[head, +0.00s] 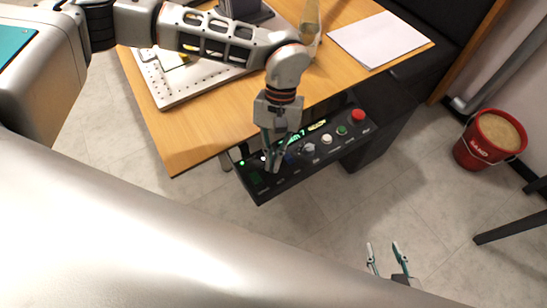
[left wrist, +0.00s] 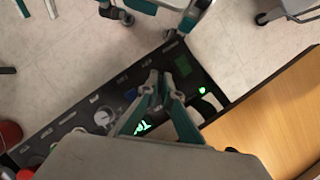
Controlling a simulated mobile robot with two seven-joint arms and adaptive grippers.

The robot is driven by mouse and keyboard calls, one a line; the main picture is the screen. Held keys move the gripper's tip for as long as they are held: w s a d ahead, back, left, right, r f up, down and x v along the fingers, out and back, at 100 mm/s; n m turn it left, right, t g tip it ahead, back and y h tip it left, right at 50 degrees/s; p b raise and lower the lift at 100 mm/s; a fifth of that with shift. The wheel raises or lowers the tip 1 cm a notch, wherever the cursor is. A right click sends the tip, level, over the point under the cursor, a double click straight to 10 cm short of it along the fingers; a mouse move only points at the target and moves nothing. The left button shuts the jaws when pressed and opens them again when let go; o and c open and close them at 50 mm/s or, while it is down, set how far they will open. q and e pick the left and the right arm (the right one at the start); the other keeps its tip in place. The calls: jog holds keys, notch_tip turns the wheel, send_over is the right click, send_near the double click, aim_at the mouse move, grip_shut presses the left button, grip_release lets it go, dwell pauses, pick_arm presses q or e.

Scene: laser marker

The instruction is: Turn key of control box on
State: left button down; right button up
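The black control box (head: 318,160) is at the table's front edge, with a red button, a green button, a pale knob and lit green text on its panel. My left gripper (head: 272,165) points down at the left part of this panel. In the left wrist view its fingers (left wrist: 159,80) come together close to the panel, between a blue button and a dark green display. I cannot make out the key; the fingers cover that spot, and whether it is between them is not clear. My right gripper (head: 386,254) is open and empty, low over the floor.
The wooden table (head: 190,140) holds a perforated metal plate (head: 180,88), a clear bottle (head: 310,20) and a stack of white paper (head: 378,38). A red sand bucket (head: 488,140) stands on the floor at right. The floor before the box is clear.

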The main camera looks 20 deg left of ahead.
dwell(0.5)
pick_arm(q)
jog(key=c, duration=2.2)
grip_release()
jog(key=shift+c, duration=0.2)
jog(key=v, duration=1.2)
jog(key=shift+s, duration=0.1)
